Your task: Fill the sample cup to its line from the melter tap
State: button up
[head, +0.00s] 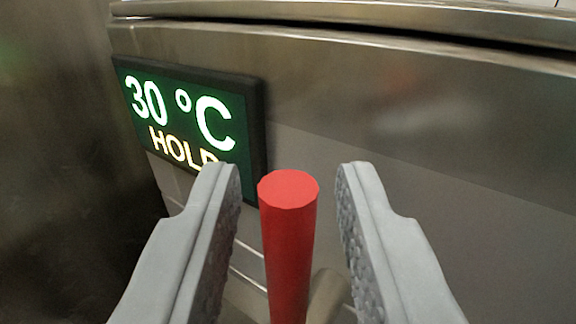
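A red rod-shaped handle (288,240), which looks like the tap lever, stands upright between the fingers of my gripper (291,185). The fingers are open, with a visible gap on each side of the handle, so they do not touch it. Its lower end runs out of the bottom of the picture. A metal pipe-like part (326,292) shows partly behind the handle, low down. The melter's metal body (430,130) fills the background. The sample cup and its line are not in view.
A dark-framed display (185,115) on the metal front reads "30 °C" and "HOLD"; my left finger covers part of its lower right corner. A metal rim (380,18) runs along the top. A dark metal surface (55,150) stands at the left.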

jog(key=shift+c, duration=0.4)
grip_shut()
jog(key=shift+s+d+f+m+t+h, duration=0.2)
jog(key=shift+s+d+m+t, duration=0.25)
jog(key=shift+m, duration=0.35)
jog(key=shift+s+d+f+m+t+h, duration=0.1)
jog(key=shift+s+d+m+t+h, duration=0.15)
jog(key=shift+d+m+t, duration=0.45)
jog(key=shift+s+d+f+m+t+h, duration=0.15)
jog(key=shift+s+d+m+t, duration=0.2)
jog(key=shift+m, duration=0.55)
jog(key=shift+o, duration=0.4)
grip_release()
